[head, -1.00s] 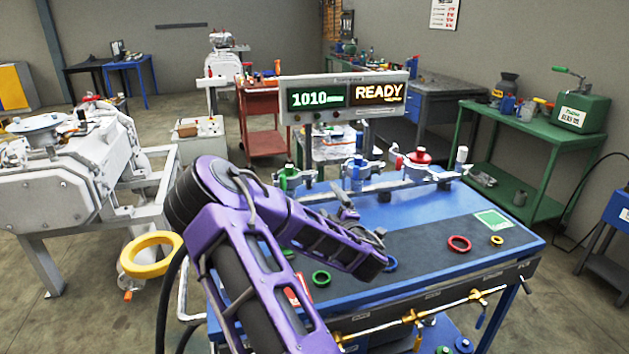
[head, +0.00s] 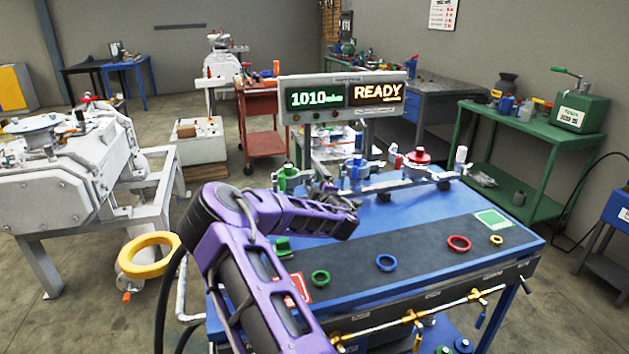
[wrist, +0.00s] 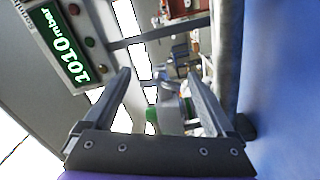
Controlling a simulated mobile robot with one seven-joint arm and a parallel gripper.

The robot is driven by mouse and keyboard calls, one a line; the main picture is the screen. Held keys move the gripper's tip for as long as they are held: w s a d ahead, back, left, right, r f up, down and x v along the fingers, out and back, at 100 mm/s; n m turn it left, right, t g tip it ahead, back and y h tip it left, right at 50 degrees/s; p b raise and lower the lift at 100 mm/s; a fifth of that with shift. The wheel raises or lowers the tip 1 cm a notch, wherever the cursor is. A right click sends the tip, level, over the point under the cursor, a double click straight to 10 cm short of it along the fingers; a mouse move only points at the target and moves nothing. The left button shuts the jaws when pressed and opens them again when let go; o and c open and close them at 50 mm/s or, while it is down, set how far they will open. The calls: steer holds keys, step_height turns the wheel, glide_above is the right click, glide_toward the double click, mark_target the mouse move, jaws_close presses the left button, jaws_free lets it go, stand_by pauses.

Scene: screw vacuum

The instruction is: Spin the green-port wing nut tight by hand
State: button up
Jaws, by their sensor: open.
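The green port (head: 288,180) stands at the back left of the blue bench, with a grey metal clamp around it. Its wing nut is too small to make out for sure in the head view. My gripper (head: 324,190) is at the back of the bench, just right of the green port, partly hidden by my purple arm. In the wrist view my gripper (wrist: 158,78) is open, its two fingers apart. Between them show grey metal fittings (wrist: 172,118) and a small green part (wrist: 152,116). I see no contact with either finger.
A blue port (head: 355,170) and a red port (head: 418,158) stand further right along the same rail. The display (head: 345,95) reads 1010 and READY above the bench. Green, blue (head: 386,263), red and yellow rings lie on the dark mat, which has clear space.

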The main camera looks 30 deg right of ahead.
steer(key=c, duration=1.4)
steer(key=shift+m+b, duration=0.45)
steer(key=shift+m, duration=0.55)
steer(key=o, duration=1.4)
steer(key=v, duration=1.7)
steer(key=shift+s, duration=0.2)
steer(key=shift+a, duration=0.15)
